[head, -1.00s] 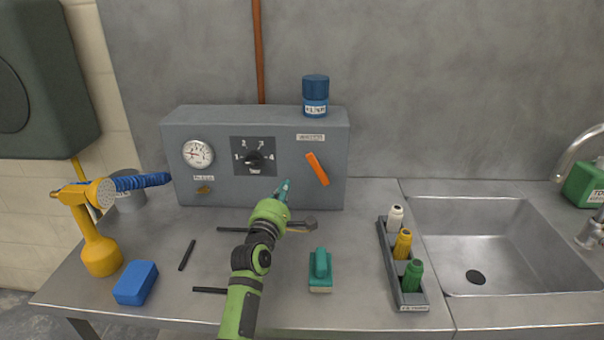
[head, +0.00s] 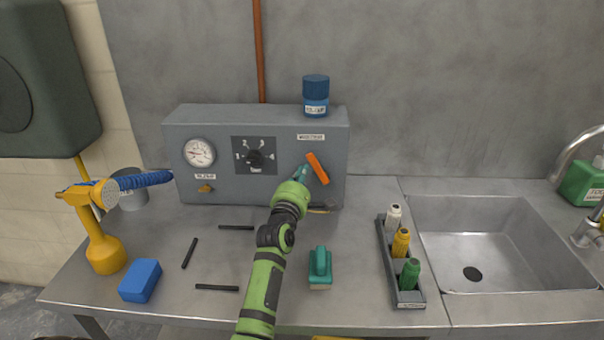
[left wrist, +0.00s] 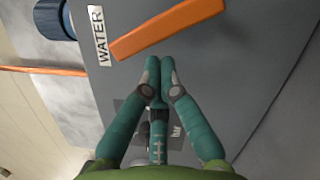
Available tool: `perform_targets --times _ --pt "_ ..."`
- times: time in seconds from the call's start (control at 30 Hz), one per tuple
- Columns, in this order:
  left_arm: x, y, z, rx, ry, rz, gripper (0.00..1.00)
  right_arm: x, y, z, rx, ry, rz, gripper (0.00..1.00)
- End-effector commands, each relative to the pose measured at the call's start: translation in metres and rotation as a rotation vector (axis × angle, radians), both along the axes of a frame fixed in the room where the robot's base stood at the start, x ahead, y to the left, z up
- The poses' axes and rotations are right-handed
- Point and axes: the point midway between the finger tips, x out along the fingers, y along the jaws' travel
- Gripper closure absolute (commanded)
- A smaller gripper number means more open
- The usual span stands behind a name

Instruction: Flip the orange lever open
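The orange lever (head: 317,168) is on the front of the grey panel box (head: 210,122), under a white label. It slants from upper left to lower right in the head view. In the left wrist view the lever (left wrist: 165,28) lies just beyond my fingertips, and the label beside it reads WATER. My left gripper (head: 302,172) is close to the lever's left side in the head view. Its teal fingers (left wrist: 160,75) are together with nothing between them. A narrow gap seems to separate them from the lever; contact is hard to judge. My right gripper is not in view.
The panel also carries a gauge (head: 199,153), a numbered dial (head: 254,157) and a small brass-coloured knob (head: 206,188). A blue jar (head: 316,95) stands on top. A teal-handled brush (head: 320,268) and a bottle rack (head: 388,262) stand on the counter, left of the sink (head: 480,225).

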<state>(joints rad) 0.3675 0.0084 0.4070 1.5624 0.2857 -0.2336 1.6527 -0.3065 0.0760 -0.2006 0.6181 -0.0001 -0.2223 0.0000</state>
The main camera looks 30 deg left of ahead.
Motion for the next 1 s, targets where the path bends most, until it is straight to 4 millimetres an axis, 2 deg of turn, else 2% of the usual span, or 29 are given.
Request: perform_targets --times 1.0 --pt "0.004 -0.007 0.014 0.169 0.104 -0.001 1.00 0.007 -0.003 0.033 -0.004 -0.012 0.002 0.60"
